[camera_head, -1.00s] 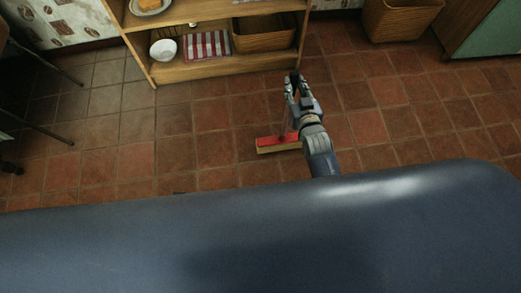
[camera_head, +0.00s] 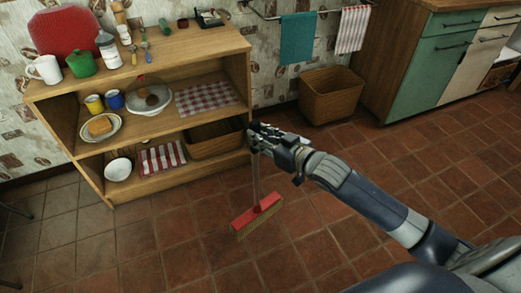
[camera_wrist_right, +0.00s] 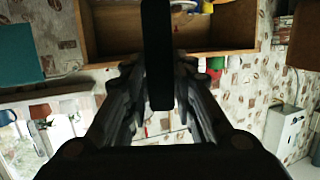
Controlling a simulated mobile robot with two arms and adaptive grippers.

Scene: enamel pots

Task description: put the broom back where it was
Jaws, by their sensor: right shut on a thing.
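The broom (camera_head: 257,213) has a red head with tan bristles and a thin pale handle, and its head is at or just above the tiled floor in the head view. My right gripper (camera_head: 258,137) is shut on the broom's handle near its upper end, in front of the right side of the wooden shelf. The handle runs down from the fingers, nearly upright. My left gripper is not in view.
The wooden shelf (camera_head: 197,50) holds a mug, bottles, a plate, bowls, and cloths. A wicker basket (camera_head: 331,94) stands on the floor to its right, below a rail with two towels. A green cabinet (camera_head: 428,75) is farther right. The floor in front is open.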

